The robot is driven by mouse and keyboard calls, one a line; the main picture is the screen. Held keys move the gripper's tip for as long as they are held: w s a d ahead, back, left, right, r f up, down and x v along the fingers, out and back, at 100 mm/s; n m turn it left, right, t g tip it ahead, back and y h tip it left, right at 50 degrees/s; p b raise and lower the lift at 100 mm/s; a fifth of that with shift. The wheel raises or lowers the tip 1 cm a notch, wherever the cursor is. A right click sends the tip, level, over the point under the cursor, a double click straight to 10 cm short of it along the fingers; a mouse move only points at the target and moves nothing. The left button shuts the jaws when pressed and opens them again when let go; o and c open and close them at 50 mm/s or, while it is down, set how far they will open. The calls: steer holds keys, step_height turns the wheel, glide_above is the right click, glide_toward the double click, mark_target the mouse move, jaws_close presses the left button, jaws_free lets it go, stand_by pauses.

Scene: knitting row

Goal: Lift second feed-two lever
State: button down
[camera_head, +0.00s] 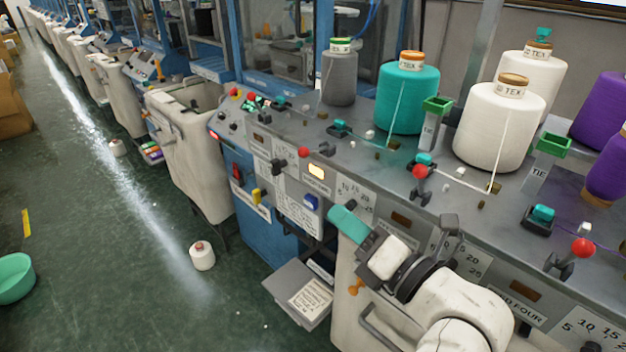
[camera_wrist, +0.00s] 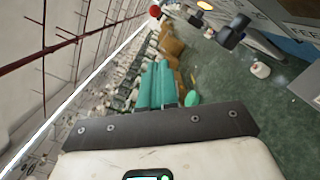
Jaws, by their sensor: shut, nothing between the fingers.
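Several levers with red ball knobs and dark pivots stand along the machine's front edge. In the head view the left one (camera_head: 304,152) lies beyond my gripper, the middle one (camera_head: 419,171) is above and right of it, and the right one (camera_head: 583,247) is at the far right. I cannot tell which is the second feed-two lever; most feed plates are hidden or unreadable, though one at the right reads FOUR. My gripper (camera_head: 345,219), with teal fingers, is shut and empty in front of the panel. Its fingers (camera_wrist: 156,86) lie together in the wrist view. A red ball (camera_wrist: 155,11) shows beyond them.
Yarn cones stand on the machine top: grey (camera_head: 339,78), teal (camera_head: 408,97) and white (camera_head: 498,125). Green-topped TIE posts (camera_head: 437,105) rise between them. A grey tray (camera_head: 298,293) juts out below. A small white cone (camera_head: 202,256) and teal bowl (camera_head: 15,277) are on the floor.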

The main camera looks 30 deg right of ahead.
mark_target(315, 151)
steer(key=w+r, duration=0.2)
steer(key=w, duration=0.8)
steer(key=shift+w+r, duration=0.2)
steer(key=shift+w, duration=0.2)
